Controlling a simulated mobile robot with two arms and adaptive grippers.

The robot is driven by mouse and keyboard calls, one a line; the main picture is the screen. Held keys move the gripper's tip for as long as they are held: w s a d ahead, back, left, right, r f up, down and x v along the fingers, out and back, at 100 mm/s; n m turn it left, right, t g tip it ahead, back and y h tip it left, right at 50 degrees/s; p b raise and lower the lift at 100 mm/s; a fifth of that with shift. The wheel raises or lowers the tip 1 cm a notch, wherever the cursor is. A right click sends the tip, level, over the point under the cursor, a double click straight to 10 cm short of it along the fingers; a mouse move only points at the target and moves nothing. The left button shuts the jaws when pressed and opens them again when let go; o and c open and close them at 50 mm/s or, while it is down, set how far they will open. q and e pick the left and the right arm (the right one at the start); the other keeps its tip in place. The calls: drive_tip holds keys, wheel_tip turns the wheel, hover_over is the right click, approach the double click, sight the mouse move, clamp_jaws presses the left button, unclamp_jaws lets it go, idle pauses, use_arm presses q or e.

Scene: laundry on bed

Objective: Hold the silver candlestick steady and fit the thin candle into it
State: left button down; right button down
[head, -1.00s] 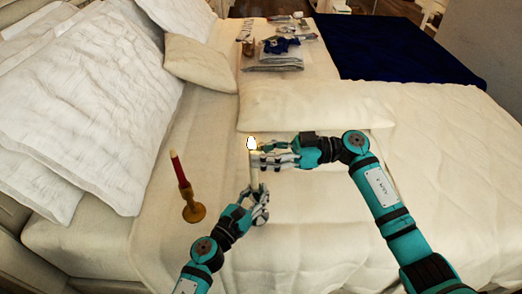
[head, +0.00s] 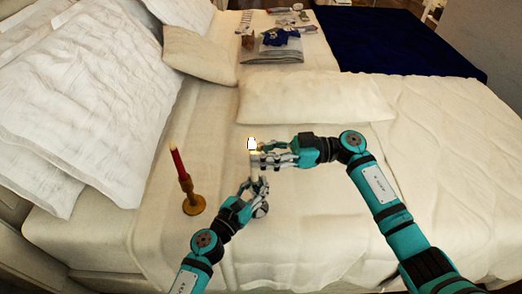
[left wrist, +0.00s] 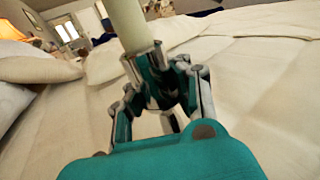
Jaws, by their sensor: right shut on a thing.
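The thin cream candle (head: 254,173) stands upright, with a bright glow at its top. My right gripper (head: 258,160) is shut on it just below the glow. My left gripper (head: 257,189) is lower, around the silver candlestick, whose rounded base (head: 261,210) shows below the fingers. In the left wrist view the candle (left wrist: 127,22) rises above the shiny candlestick (left wrist: 152,72) between my left fingers. The candle's lower end meets the candlestick top in this view; how deep it sits is hidden.
A red candle (head: 178,162) in a brass-coloured holder (head: 194,204) stands on the bed left of my grippers. A flat pillow (head: 310,100) lies behind them. White pillows (head: 90,100) fill the left side. Folded laundry (head: 275,52) lies far back. The bed at right is clear.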

drive_tip(key=shift+f, duration=0.1)
drive_tip(key=c, duration=1.2)
unclamp_jaws()
drive_tip(key=d, duration=0.8)
drive_tip(key=w+d, duration=0.1)
drive_tip(key=d, duration=0.3)
use_arm(q)
drive_tip(key=c, duration=1.2)
unclamp_jaws()
drive_tip(key=shift+s, duration=0.1)
